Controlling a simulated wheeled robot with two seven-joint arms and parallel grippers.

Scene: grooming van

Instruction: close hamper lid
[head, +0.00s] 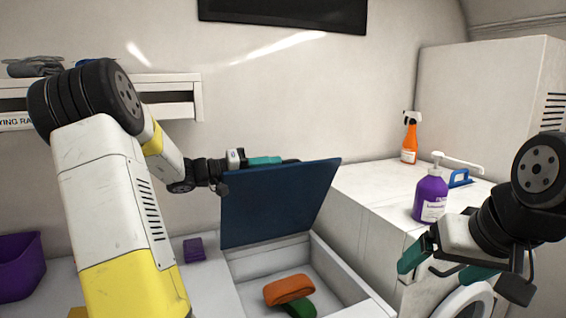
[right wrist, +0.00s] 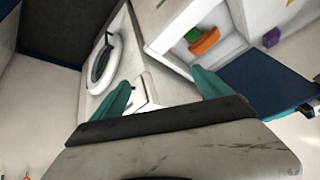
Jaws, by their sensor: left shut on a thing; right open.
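The dark blue hamper lid (head: 277,202) stands raised, tilted up at the back of the white hamper (head: 348,284) in the head view. My left gripper (head: 285,161) is at the lid's top edge, shut on it; the fingertips are partly hidden behind the lid. Inside the open hamper lie an orange folded cloth (head: 289,290) and a green cloth (head: 301,308). The lid (right wrist: 262,82) and the hamper's inside also show in the right wrist view. My right gripper (head: 447,277) is open and empty, right of the hamper, in front of the white counter.
A purple pump bottle (head: 430,198), a blue-handled brush (head: 459,178) and an orange spray bottle (head: 409,140) stand on the white counter (head: 372,186). A round washer door (head: 466,303) is below my right gripper. A purple cloth (head: 194,250) lies left of the hamper; a purple bin (head: 20,267) is far left.

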